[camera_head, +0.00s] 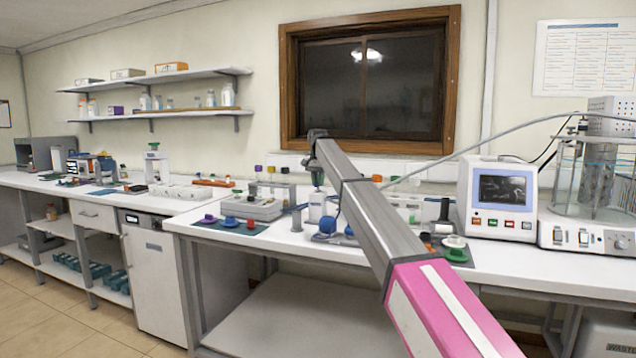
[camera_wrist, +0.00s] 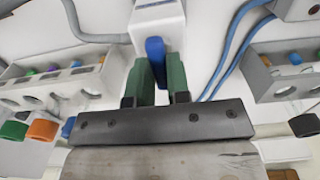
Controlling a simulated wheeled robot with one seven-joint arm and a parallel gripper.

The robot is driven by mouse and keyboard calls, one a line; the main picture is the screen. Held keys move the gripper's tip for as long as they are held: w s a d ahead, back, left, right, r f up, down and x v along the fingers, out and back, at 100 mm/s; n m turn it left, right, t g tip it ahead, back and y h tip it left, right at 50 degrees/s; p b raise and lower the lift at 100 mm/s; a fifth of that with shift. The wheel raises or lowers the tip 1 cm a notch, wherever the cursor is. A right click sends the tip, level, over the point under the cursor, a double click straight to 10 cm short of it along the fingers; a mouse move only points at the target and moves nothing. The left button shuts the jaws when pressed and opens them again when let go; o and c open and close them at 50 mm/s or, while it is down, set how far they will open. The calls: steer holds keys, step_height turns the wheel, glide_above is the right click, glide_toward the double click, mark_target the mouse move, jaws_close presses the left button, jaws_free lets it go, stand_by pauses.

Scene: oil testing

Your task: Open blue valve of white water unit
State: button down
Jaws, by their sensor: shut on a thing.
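The white water unit (camera_wrist: 157,22) is at the top middle of the wrist view. In the head view, a white unit (camera_head: 318,208) stands on the bench, partly behind my arm. The blue valve (camera_wrist: 156,62) shows as an upright blue handle below the unit's front. My gripper (camera_wrist: 156,78) has its two green fingers on either side of the blue valve, shut on it. The lower part of the valve is hidden between the fingers. In the head view the fingers are too small to make out well.
Racks with holes and coloured caps stand left (camera_wrist: 55,85) and right (camera_wrist: 285,70) of the gripper. Blue tubes (camera_wrist: 230,50) run close on the right, and a grey hose (camera_wrist: 75,25) on the left. A monitor unit (camera_head: 497,200) stands further right on the bench.

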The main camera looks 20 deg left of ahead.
steer(key=c, duration=1.1)
jaws_free()
steer(key=shift+r, duration=0.1)
step_height(320, 180, up, 11)
steer(key=shift+f, duration=0.15)
